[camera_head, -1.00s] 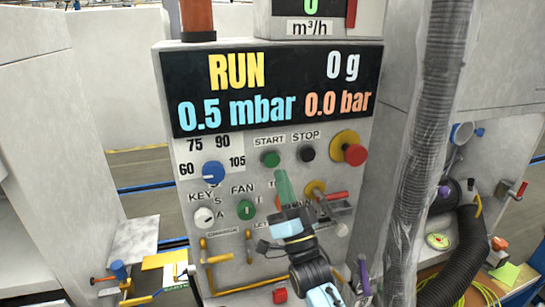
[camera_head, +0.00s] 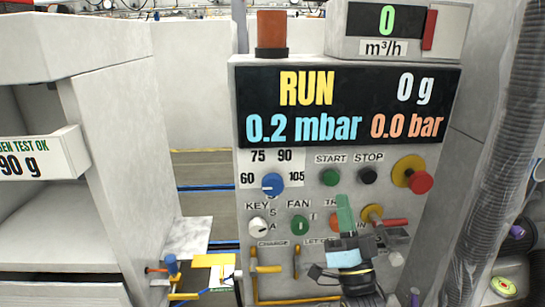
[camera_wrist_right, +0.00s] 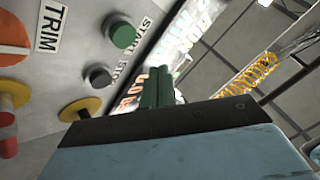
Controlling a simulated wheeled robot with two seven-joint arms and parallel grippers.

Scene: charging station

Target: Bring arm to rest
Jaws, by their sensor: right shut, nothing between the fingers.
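My right gripper (camera_head: 344,214) is in front of the lower part of the control panel (camera_head: 243,120), with its green fingers pointing up below the START button (camera_head: 330,177). The fingers are together and hold nothing. In the right wrist view the green fingers (camera_wrist_right: 157,88) show past the gripper body, with the panel buttons to the left. The gripper covers part of the knob row and its labels. I cannot tell whether the fingers touch the panel. My left gripper is not in view.
The display reads RUN, 0.2 mbar, 0 g and 0.0 bar. A red knob (camera_head: 420,182) and a red-handled lever (camera_head: 392,223) stick out right of the gripper. A wrapped hose (camera_head: 500,150) hangs at the right. Yellow handles (camera_head: 267,269) are at lower left.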

